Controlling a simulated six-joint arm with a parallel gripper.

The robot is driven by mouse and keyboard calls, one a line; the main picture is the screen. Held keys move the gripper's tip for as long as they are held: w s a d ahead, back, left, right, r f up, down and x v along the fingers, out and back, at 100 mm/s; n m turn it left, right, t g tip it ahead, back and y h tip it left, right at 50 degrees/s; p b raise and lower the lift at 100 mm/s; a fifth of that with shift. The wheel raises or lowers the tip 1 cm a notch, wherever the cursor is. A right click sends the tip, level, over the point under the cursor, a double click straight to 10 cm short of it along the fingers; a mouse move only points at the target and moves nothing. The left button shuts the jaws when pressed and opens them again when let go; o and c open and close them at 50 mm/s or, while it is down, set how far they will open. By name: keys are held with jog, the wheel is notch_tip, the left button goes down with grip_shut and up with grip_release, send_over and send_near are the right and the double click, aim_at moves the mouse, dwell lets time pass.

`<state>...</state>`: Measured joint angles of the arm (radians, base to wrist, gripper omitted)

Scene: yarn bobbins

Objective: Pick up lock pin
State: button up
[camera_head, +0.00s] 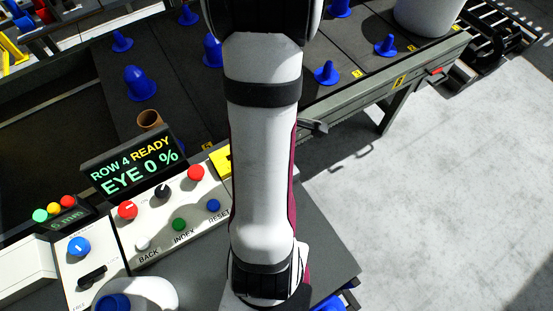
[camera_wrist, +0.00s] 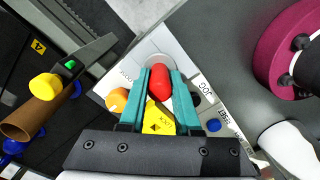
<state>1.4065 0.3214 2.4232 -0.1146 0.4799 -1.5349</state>
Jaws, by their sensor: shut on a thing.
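The lock pin appears to be the red rounded piece (camera_wrist: 160,84) in the wrist view, with a yellow tag (camera_wrist: 158,122) lettered LOCK below it. My gripper (camera_wrist: 161,76) has its two teal fingers shut on the red piece, one on each side. A pale round collar (camera_wrist: 157,52) shows just beyond the fingertips; I cannot tell whether the pin is seated in it or clear of it. The pin's lower part is hidden. In the head view my arm covers the gripper and the pin, and a yellow piece (camera_head: 221,160) shows beside the arm.
A white control panel (camera_head: 158,208) with coloured knobs and buttons lies close around the gripper. A display (camera_head: 128,165) reads ROW 4 READY, EYE 0 %. A brown tube (camera_head: 149,120) and several blue cones stand on the dark bed behind. Open floor (camera_head: 430,200) lies right.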

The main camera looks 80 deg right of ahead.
grip_shut()
notch_tip(320, 180, up, 4)
jog(key=shift+s+r, duration=0.1)
jog(key=shift+r, duration=0.1)
jog(key=s+a+r, duration=0.4)
jog(key=s+r, duration=0.2)
jog(key=s, duration=0.4)
jog(key=shift+s+a+r, duration=0.15)
jog(key=shift+s+r, duration=0.15)
jog(key=shift+s, duration=0.05)
jog(key=shift+w, duration=0.1)
